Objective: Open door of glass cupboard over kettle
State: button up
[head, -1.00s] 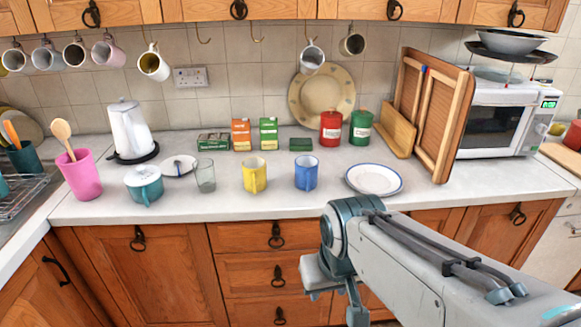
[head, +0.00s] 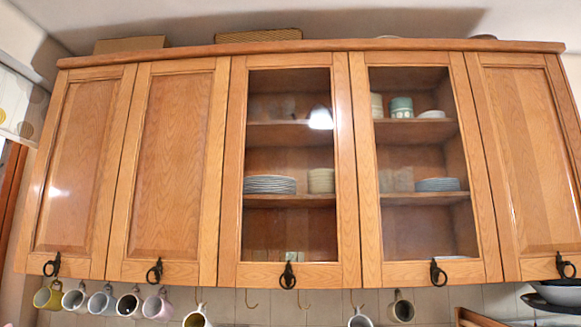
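Two glass-fronted cupboard doors show in the middle of the wall unit, and both are shut. The left glass door (head: 240,170) has a dark ring handle (head: 288,276) at its bottom edge; plates show on the shelves behind it. The right glass door (head: 368,210) has a similar handle (head: 438,273), with plates and cups behind it. The kettle is out of view now; in the earlier frame it stands on the counter at the left, so the left glass door is the nearer of the two to it. My gripper is not in view.
Solid wooden doors flank the glass ones: two at left (head: 85,165) (head: 170,165) and one at right (head: 525,160). Several mugs (head: 101,303) hang from hooks below the unit. Stacked bowls (head: 558,291) show at lower right.

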aim_at(346, 274)
jog(key=z, duration=0.25)
jog(key=i, duration=1.05)
jog(key=u, duration=0.6)
